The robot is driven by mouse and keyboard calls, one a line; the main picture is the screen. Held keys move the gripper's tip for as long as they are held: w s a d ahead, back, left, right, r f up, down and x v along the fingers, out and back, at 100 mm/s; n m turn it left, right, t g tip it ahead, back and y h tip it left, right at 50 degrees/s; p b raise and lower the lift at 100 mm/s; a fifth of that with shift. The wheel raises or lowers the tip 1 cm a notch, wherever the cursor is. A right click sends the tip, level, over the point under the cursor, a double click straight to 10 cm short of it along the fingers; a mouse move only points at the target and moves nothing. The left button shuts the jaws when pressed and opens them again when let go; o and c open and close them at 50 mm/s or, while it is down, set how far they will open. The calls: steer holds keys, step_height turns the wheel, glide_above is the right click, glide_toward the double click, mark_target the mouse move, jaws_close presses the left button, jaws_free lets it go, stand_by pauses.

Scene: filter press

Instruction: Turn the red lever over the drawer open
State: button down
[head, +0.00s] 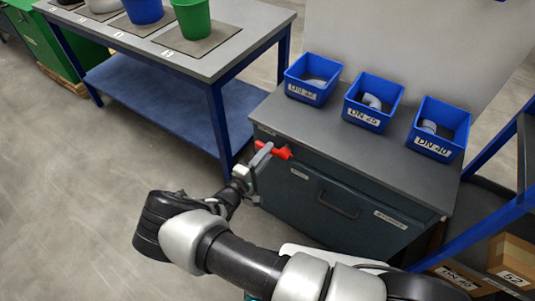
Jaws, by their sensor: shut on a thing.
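The red lever (281,153) is on the front of the dark grey cabinet, near its upper left corner and above the drawer (323,206). Its red end sticks out to the right of my gripper (264,154), and a smaller bit of red shows to the left. My gripper is shut on the lever; its fingers hide the lever's middle. The drawer front, with its dark handle (338,205), appears closed.
Three blue bins (313,80), (372,101), (438,128) with grey pipe fittings stand on the cabinet top. A blue-framed workbench (213,62) with buckets stands at the back left. A blue rack (490,215) with cardboard boxes is at the right. The floor at left is clear.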

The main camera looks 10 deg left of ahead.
steer(key=shift+r+m, duration=0.2)
steer(key=shift+m, duration=0.3)
steer(key=c, duration=1.6)
jaws_free()
steer(key=shift+o, duration=0.2)
steer(key=p+v, duration=0.1)
steer(key=v, duration=1.6)
steer(key=shift+s+p, duration=0.25)
steer(key=shift+p, duration=0.15)
steer(key=shift+a+r, duration=0.1)
